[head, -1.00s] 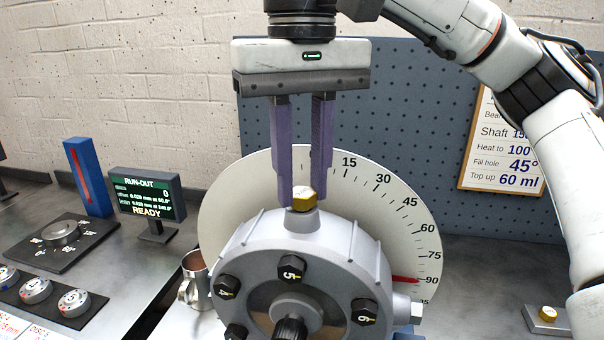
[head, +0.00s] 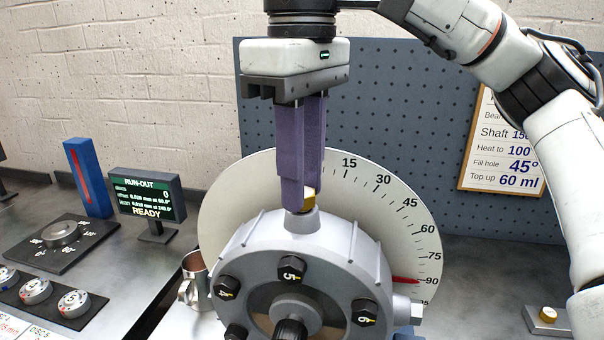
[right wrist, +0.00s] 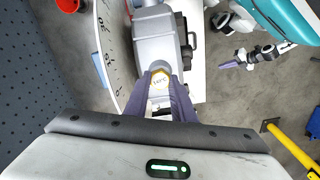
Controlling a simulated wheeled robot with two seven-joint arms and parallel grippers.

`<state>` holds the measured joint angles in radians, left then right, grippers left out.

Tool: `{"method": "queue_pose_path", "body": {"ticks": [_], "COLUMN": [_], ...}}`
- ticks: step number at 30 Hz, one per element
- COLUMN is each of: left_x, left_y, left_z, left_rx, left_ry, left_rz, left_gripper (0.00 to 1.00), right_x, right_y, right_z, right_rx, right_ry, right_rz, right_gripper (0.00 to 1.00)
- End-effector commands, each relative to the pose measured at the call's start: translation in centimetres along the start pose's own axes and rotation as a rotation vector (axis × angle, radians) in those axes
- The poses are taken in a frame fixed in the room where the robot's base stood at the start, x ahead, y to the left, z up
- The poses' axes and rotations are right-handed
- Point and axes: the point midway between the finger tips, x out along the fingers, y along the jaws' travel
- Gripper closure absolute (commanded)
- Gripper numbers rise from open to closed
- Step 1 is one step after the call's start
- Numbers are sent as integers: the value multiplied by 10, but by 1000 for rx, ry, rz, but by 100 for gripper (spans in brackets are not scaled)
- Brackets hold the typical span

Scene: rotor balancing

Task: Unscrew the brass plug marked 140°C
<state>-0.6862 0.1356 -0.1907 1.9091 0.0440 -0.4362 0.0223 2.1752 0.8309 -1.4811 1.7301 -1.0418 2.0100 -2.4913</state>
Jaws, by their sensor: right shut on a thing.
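The brass plug (head: 308,196) sits on top of the grey round housing (head: 295,243). In the head view the nearer finger hides part of the plug. My left gripper does not show in the head view.
A white dial (head: 400,215) with a red pointer stands behind the housing. A metal jug (head: 193,280) is at its left. Another brass plug (head: 547,314) sits on a small block at right. A RUN-OUT display (head: 147,197) reads READY. A blue pegboard (head: 400,120) stands behind.

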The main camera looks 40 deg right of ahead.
Motion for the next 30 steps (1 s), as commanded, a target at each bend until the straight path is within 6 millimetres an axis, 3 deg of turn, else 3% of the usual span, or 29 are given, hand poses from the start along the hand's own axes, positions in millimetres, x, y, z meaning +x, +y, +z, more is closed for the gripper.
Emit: {"method": "queue_pose_path", "body": {"ticks": [24, 30], "left_x": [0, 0], "left_y": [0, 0], "left_z": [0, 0], "left_rx": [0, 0], "left_ry": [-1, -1], "left_rz": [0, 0], "left_gripper": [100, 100], "right_x": [-22, -40], "right_y": [0, 0], "right_z": [0, 0], "right_rx": [3, 4], "right_ry": [0, 2], "right_rz": [0, 2], "right_gripper": [100, 100]}}
